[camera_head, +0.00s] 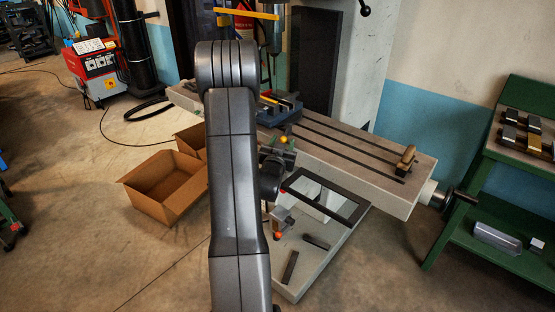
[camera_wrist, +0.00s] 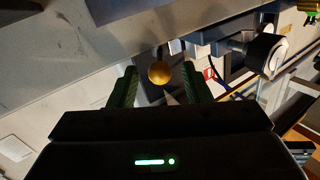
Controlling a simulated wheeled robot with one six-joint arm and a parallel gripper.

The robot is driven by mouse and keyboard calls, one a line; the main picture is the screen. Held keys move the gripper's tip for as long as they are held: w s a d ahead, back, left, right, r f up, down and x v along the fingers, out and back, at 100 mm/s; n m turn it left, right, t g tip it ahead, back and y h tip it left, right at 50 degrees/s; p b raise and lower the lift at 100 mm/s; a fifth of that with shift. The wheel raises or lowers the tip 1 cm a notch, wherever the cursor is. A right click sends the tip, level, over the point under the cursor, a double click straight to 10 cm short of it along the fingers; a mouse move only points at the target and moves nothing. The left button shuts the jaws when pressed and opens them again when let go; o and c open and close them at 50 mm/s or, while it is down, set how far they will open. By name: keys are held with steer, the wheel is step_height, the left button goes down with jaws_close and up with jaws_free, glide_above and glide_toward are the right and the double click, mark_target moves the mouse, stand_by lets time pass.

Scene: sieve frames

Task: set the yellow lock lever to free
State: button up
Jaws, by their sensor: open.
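A yellow ball knob (camera_wrist: 159,73), which appears to be the end of the lock lever, shows in the wrist view. My gripper (camera_wrist: 160,86) is open, with one dark green finger on each side below the knob. The knob sits in line with the gap between the fingertips, and I see no contact. How far ahead it is I cannot tell. In the head view the yellow knob (camera_head: 283,139) shows just past my wrist, beside the machine table. The lever's shaft and its set position are mostly hidden.
The slotted machine table (camera_head: 418,187) runs to the right, with a blue vise (camera_head: 285,102) on it. A grey base (camera_head: 299,287) below carries dark bars and an orange-red knob (camera_head: 277,236). Open cardboard boxes (camera_head: 165,187) stand left. A green shelf (camera_head: 490,220) stands right.

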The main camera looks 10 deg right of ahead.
steer(key=b+v, duration=0.2)
steer(key=v, duration=0.7)
steer(key=shift+s, duration=0.35)
steer(key=shift+a, duration=0.1)
